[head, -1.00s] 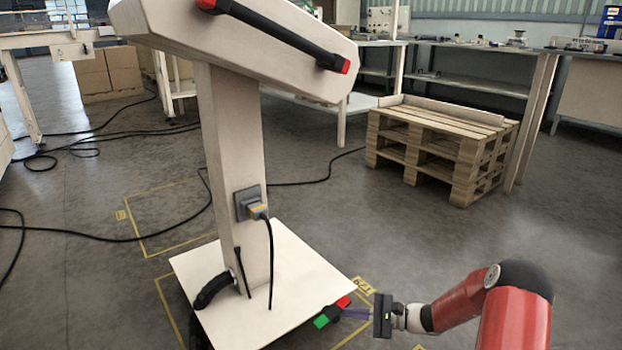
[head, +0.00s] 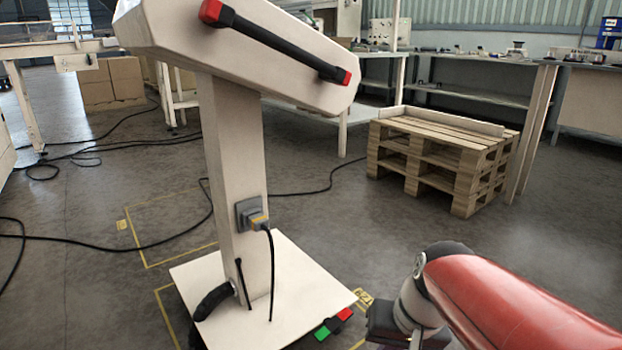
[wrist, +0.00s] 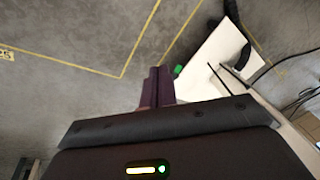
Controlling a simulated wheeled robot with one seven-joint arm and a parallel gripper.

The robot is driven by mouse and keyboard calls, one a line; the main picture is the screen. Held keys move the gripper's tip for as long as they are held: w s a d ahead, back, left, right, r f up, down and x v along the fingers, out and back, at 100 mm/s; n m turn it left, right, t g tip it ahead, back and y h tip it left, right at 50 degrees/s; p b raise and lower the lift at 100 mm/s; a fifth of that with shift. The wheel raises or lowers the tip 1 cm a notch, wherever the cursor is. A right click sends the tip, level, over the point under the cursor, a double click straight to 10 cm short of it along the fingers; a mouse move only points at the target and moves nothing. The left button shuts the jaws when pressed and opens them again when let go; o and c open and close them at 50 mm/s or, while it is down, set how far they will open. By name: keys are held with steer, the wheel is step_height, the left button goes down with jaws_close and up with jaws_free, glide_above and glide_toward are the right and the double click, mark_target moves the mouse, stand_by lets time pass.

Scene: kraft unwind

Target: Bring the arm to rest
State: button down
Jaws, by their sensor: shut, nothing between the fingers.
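My arm, red with dark joints, reaches in from the lower right of the head view. Its dark gripper body shows at the bottom edge there, and the fingers are out of that view. In the wrist view my gripper (wrist: 157,84) has its two purple fingers together, with nothing between them. It hangs over bare floor, apart from the white base plate of the stand.
A white stand (head: 232,150) with a black-and-red handle rises from a base plate (head: 200,283). Red and green blocks (head: 335,323) lie at the plate's edge. A pallet stack (head: 440,155) stands behind. Cables cross the left floor.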

steer(key=s+d+r+n+t+h, duration=0.2)
steer(key=s+d+r+t, duration=0.1)
steer(key=s, duration=0.4)
step_height(320, 180, up, 14)
steer(key=p, duration=1.3)
steer(key=shift+w+f+p, duration=0.15)
steer(key=shift+f+p, duration=0.05)
steer(key=shift+p, duration=0.1)
